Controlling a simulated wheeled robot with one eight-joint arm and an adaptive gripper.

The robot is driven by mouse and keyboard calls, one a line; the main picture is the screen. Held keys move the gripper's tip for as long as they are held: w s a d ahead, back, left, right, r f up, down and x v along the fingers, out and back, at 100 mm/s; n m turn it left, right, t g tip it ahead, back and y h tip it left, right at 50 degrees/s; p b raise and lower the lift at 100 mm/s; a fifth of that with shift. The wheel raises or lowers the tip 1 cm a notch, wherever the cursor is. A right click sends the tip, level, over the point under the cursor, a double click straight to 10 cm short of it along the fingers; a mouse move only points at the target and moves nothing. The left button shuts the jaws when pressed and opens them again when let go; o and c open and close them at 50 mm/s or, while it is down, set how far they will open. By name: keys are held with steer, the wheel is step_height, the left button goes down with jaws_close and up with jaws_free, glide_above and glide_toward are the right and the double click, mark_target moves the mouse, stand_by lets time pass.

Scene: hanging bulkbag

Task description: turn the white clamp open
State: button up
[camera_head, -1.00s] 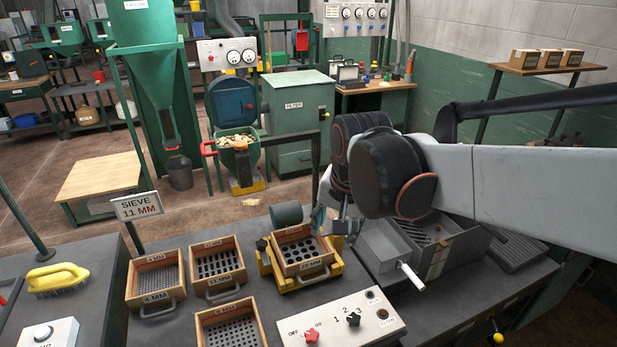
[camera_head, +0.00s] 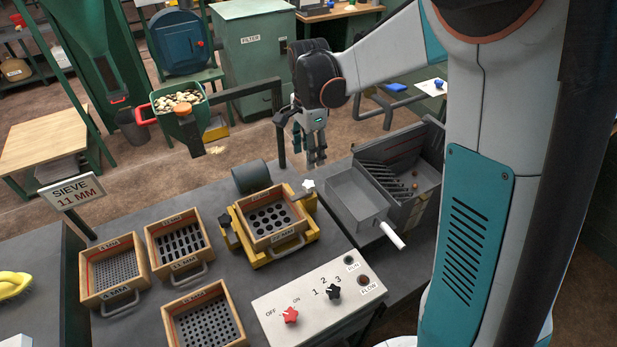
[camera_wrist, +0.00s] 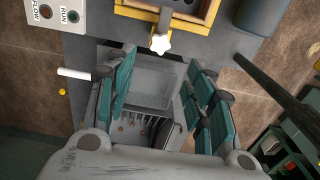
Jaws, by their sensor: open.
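The white clamp (camera_head: 308,186) is a star-shaped knob at the right side of the yellow sieve frame (camera_head: 312,222). In the wrist view the white knob (camera_wrist: 160,44) shows at top centre, just beyond the fingertips. My gripper (camera_head: 316,162) points down close to the clamp, above and behind it in the head view. In the wrist view my gripper (camera_wrist: 161,58) has its teal-padded fingers wide apart with nothing between them. It appears apart from the clamp. A wooden sieve box (camera_head: 298,234) sits in the yellow frame.
A black star knob (camera_head: 224,219) is on the frame's left side. A grey metal box (camera_head: 340,188) with a white handle stands to the right. A switch panel (camera_head: 275,302) lies in front. A dark post and beam (camera_head: 281,140) stand left of my gripper.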

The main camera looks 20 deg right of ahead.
mark_target(309, 184)
step_height(309, 184, down, 11)
steer(key=b, duration=0.3)
steer(key=shift+f, duration=0.2)
steer(key=c, duration=1.1)
